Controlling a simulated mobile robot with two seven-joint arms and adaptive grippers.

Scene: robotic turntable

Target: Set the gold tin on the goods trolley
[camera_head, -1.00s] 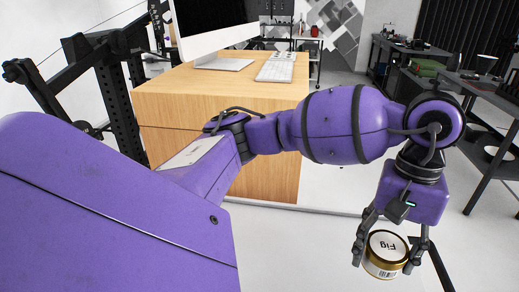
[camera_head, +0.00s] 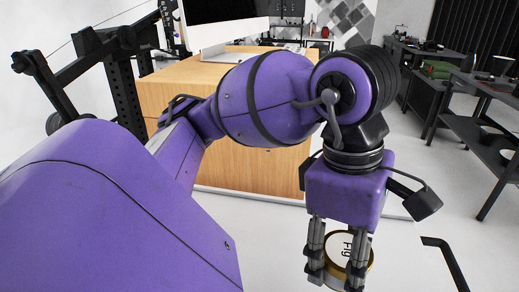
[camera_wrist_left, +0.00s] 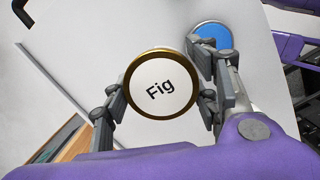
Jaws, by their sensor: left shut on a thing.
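My left gripper (camera_head: 337,268) is shut on the gold tin (camera_head: 349,246), a round tin with a gold rim and a white lid marked "Fig". In the left wrist view the tin (camera_wrist_left: 160,85) sits between the two fingers, lid facing the camera. Pale, nearly plain surface lies behind it. A black bent bar (camera_head: 446,262), perhaps the goods trolley's handle, stands right of the gripper. A similar black bar (camera_wrist_left: 38,42) shows at the upper left of the wrist view. I cannot make out the trolley's deck clearly. My right gripper is out of view.
A blue round lid (camera_wrist_left: 212,36) lies beyond the tin, partly behind a finger. A wooden desk (camera_head: 255,172) with a monitor (camera_head: 222,22) stands behind my arm. Dark workbenches (camera_head: 484,135) stand at the right. Pale floor is clear between them.

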